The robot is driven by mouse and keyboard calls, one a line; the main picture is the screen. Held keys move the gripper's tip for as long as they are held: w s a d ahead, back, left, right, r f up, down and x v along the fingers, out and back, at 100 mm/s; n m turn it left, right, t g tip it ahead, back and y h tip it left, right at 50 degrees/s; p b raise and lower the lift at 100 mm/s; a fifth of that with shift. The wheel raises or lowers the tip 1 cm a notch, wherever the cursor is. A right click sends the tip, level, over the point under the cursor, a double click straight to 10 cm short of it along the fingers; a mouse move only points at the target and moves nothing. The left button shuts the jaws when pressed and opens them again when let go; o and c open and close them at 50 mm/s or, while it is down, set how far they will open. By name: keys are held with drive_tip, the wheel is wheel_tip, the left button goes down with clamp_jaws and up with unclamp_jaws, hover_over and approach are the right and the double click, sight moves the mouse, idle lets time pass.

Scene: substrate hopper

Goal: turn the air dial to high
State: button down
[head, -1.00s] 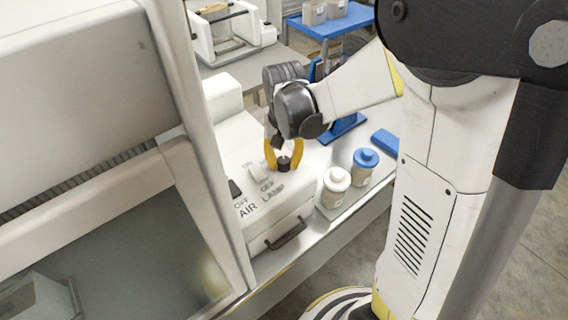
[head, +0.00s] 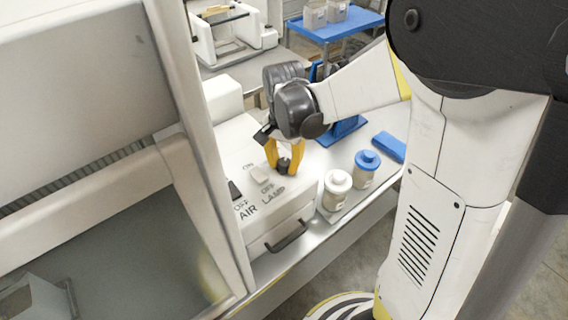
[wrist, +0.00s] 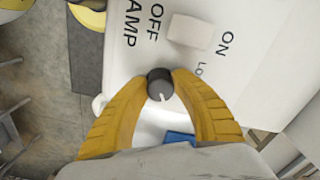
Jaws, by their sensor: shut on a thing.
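The dial (wrist: 160,84) is a small dark round knob with a white pointer line, on top of a white machine housing (wrist: 262,45). In the wrist view my gripper (wrist: 160,78) has its two yellow fingers closed on the sides of the knob. In the head view my gripper (head: 284,166) reaches down onto the dark knob at the right part of the housing's top. The words "AIR", "OFF", "LAMP" and "ON" are printed on the panel. The dial's own scale is mostly hidden; only "LO" shows beside it in the wrist view.
A white rocker switch (wrist: 190,32) sits close to the dial, and a dark switch (head: 235,190) lies further left. A white-lidded jar (head: 337,190) and a blue-lidded jar (head: 366,168) stand right of the housing. A grey frame post (head: 190,120) rises at the left.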

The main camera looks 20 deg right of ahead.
drive_tip(key=c, duration=1)
unclamp_jaws()
wheel_tip(320, 180, up, 12)
drive_tip(key=n+t+b, duration=0.4)
drive_tip(key=n+b, duration=0.1)
drive_tip(key=b, duration=0.2)
approach(284, 162)
drive_tip(key=s+f, duration=0.1)
drive_tip(key=s, duration=0.1)
drive_tip(key=s+f, duration=0.2)
drive_tip(key=shift+s+f, duration=0.15)
drive_tip(key=shift+s, duration=0.25)
drive_tip(key=s+f+n+t+b, duration=0.1)
drive_tip(key=f, duration=0.1)
drive_tip(key=s+f+n+t+b, duration=0.1)
drive_tip(key=s+f+n+b, duration=0.1)
drive_tip(key=shift+s+d+f+n, duration=0.1)
drive_tip(key=shift+s+n, duration=0.2)
drive_tip(key=shift+s+f+n+t, duration=0.3)
drive_tip(key=shift+f+n+t, duration=0.1)
drive_tip(key=shift+t, duration=0.2)
